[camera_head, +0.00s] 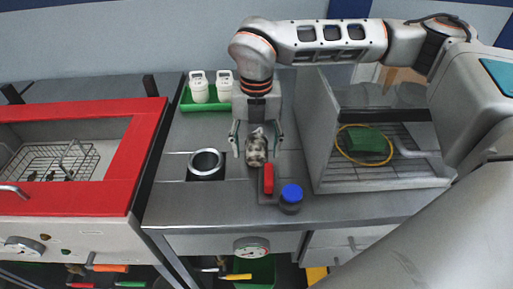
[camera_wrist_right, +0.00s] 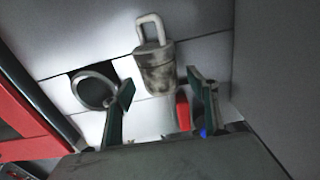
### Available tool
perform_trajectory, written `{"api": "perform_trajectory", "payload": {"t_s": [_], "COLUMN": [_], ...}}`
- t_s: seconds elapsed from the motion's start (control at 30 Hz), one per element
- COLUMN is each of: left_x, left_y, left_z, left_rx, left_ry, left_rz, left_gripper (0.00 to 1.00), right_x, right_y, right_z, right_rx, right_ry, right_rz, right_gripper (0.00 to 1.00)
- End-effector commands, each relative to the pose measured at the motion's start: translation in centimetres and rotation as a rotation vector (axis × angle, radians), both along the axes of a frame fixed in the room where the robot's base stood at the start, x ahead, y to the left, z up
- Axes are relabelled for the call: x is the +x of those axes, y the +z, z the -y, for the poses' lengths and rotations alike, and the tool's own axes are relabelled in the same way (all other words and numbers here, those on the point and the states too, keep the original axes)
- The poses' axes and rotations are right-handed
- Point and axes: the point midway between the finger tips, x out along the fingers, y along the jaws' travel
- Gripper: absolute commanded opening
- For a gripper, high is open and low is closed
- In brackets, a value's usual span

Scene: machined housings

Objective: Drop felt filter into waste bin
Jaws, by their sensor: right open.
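The felt filter appears to be the mottled grey-white canister with a loop handle (camera_head: 257,147), standing on the metal counter. It also shows in the right wrist view (camera_wrist_right: 157,72), just beyond the fingertips. My right gripper (camera_head: 256,151) points down at it with its fingers apart, one on each side in the head view. I see no clear contact. It shows open in the wrist view too (camera_wrist_right: 160,84). A green bin (camera_head: 255,272), possibly the waste bin, is below the counter front, partly hidden. My left gripper is not in view.
A round metal ring opening (camera_head: 206,163) is left of the canister. A red block (camera_head: 268,179) and a blue-capped jar (camera_head: 291,197) stand close in front. Behind is a green tray (camera_head: 187,104) with two white canisters (camera_head: 199,87). An open-fronted cabinet (camera_head: 318,135) limits room rightward.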

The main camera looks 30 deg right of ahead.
Motion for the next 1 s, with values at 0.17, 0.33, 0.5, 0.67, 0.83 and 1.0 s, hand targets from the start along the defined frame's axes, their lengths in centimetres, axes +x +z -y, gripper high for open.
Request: {"api": "perform_trajectory", "payload": {"t_s": [0.17,0.33,0.5,0.67,0.83,1.0], "left_x": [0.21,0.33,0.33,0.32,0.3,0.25], "left_y": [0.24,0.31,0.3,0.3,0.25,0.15], "left_z": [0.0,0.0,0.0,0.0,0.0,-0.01], "left_rx": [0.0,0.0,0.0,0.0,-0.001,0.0], "left_ry": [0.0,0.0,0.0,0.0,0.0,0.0], "left_rz": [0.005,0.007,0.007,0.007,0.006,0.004], "left_gripper": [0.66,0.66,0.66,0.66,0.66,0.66], "right_x": [0.01,0.02,0.02,0.02,0.02,0.07], "right_y": [-1.24,-1.26,-1.24,-1.21,-1.17,-0.47], "right_z": [0.04,0.03,0.03,0.02,0.02,0.02], "right_rx": [0.0,0.0,0.0,0.0,0.0,0.0], "right_ry": [-0.001,-0.001,-0.001,-0.001,-0.001,-0.001], "right_rz": [0.001,0.001,0.001,0.001,0.001,0.002], "right_gripper": [0.58,0.58,0.22,0.17,0.17,0.17]}}
